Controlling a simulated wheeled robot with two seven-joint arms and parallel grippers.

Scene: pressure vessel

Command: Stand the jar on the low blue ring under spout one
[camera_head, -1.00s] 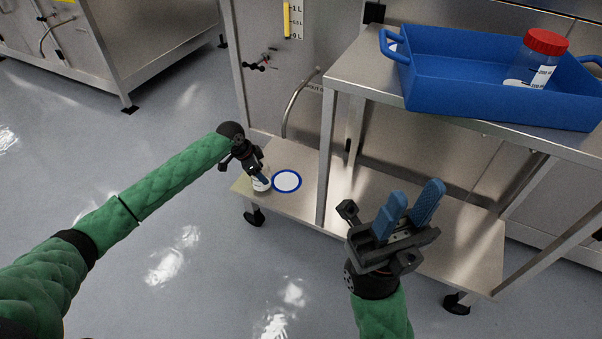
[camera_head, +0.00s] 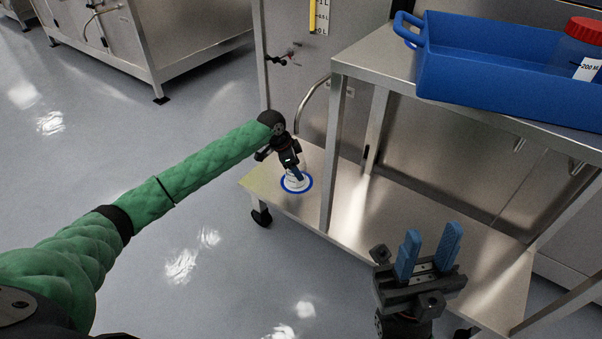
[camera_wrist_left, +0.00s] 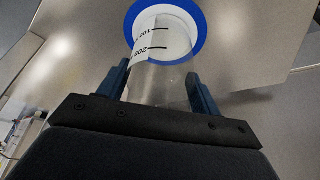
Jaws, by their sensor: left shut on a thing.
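My left gripper (camera_head: 292,170) is shut on a clear jar with a white graduated label; in the left wrist view the jar (camera_wrist_left: 160,72) sits between the blue fingers (camera_wrist_left: 160,85). The low blue ring (camera_head: 308,187) with a white centre lies on the lower shelf, below the bent spout (camera_head: 312,98). The jar is over the ring, and the ring (camera_wrist_left: 200,28) shows around its far end in the left wrist view. I cannot tell whether the jar's base touches it. My right gripper (camera_head: 430,250) is open and empty, right of the lower shelf's middle.
The steel lower shelf (camera_head: 400,215) is mostly bare. A table leg (camera_head: 330,170) stands close to the right of the ring. Above, a blue tray (camera_head: 480,75) holds another jar with a red lid (camera_head: 585,30). A steel cabinet stands behind.

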